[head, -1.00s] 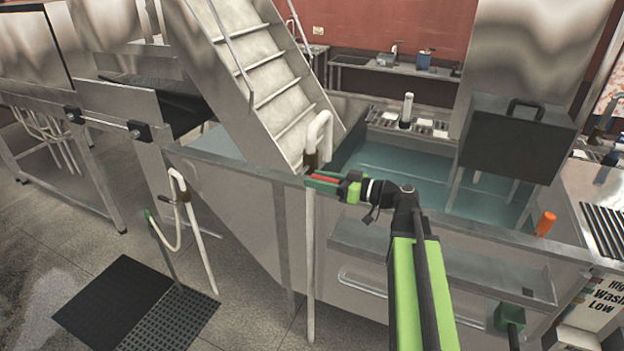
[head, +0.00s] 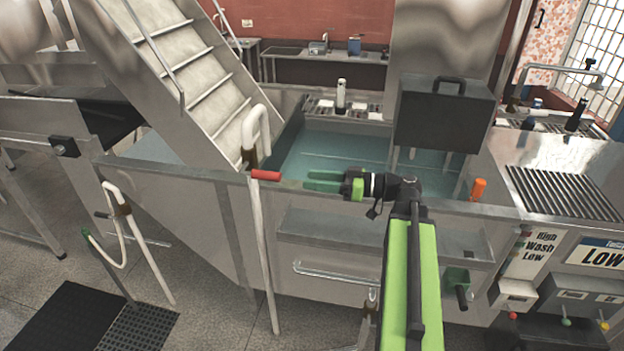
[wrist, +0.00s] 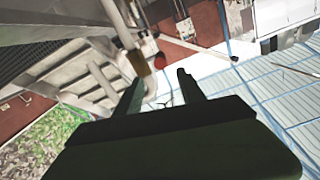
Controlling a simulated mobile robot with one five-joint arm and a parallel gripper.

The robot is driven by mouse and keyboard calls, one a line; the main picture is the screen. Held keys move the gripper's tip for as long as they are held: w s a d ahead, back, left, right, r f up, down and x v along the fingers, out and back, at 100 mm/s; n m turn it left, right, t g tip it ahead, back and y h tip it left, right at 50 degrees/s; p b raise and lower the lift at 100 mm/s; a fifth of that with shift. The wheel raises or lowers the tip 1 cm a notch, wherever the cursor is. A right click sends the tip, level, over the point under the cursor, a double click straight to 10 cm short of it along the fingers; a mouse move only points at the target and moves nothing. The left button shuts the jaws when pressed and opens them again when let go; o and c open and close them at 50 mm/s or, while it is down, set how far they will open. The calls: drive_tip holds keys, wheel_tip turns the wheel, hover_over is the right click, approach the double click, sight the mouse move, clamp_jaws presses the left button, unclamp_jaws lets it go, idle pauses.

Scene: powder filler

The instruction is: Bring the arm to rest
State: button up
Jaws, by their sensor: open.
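My gripper (head: 308,180) is above the front rim of the water tank, with its green fingers pointing left. It is open and empty. A red handle (head: 265,175) sits on the rim at the white pipe, just left of the fingertips with a small gap. In the wrist view my open gripper (wrist: 159,77) has two dark fingers apart, and a small red round end (wrist: 159,59) shows beyond them. My arm reaches up from the bottom of the head view, bent at the wrist.
The steel tank (head: 340,160) holds water behind my gripper. A white bent pipe (head: 257,140) stands at left by the stairs (head: 190,75). A dark box (head: 445,115) and an orange knob (head: 478,188) are at right. Black floor mats (head: 70,320) lie lower left.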

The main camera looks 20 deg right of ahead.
drive_tip(key=a+f+m+g+h, duration=0.35)
drive_tip(key=a+f+g, duration=0.25)
drive_tip(key=a+f, duration=0.6)
drive_tip(key=s+a+f+m+g+h, duration=0.2)
drive_tip(key=s+f+m+g+h, duration=0.2)
drive_tip(key=f+h, duration=0.6)
drive_tip(key=shift+s+a+f+m+h, duration=0.25)
drive_tip(key=shift+s+f+m+h, duration=0.1)
drive_tip(key=shift+s+f+m, duration=0.2)
